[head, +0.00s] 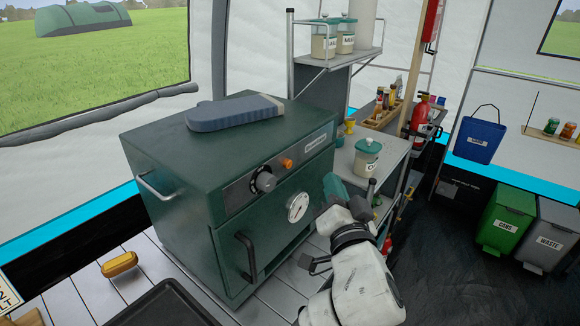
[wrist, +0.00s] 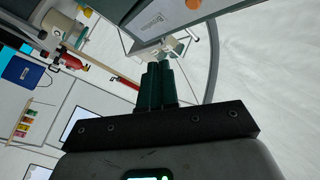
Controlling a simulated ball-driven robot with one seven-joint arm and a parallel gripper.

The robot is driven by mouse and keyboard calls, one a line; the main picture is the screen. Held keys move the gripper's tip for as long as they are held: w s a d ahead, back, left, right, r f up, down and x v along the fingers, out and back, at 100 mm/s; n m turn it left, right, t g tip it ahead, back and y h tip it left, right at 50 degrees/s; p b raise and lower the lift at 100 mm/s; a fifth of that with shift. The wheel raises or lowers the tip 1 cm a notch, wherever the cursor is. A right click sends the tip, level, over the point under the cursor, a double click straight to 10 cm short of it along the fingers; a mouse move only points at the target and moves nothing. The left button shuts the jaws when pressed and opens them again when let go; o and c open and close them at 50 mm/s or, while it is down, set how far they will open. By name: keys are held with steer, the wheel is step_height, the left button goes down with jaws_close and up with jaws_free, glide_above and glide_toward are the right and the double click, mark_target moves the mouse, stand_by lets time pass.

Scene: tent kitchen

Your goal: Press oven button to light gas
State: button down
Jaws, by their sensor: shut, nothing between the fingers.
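The dark green oven (head: 170,170) stands on a slatted white counter. My gripper (head: 331,183) is shut and empty, in front of the oven's right side, to the right of and lower than the button in the head view.
A blue oven mitt (head: 235,111) lies on the oven top. A shelf to the right holds a lidded jar (head: 367,158). A fire extinguisher (head: 418,115) stands behind. A black tray (head: 165,305) and a yellow object (head: 119,264) lie on the counter at front left.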

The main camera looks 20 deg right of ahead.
steer(key=w+a+b, duration=0.2)
steer(key=w+a, duration=0.2)
steer(key=w, duration=0.1)
steer(key=shift+w+b, duration=0.15)
steer(key=shift+b, duration=0.25)
steer(key=shift+w+a+b, duration=0.45)
steer(key=shift+w+b, duration=0.2)
steer(key=shift+b, duration=0.3)
stand_by(2.3)
steer(key=shift+s+d, duration=0.1)
stand_by(0.3)
steer(key=shift+s+d, duration=0.4)
steer(key=shift+s, duration=0.15)
steer(key=s+d, duration=0.1)
steer(key=s, duration=0.1)
steer(key=s+d+p, duration=0.1)
steer(key=s+d, duration=0.1)
steer(key=shift+p, duration=0.3)
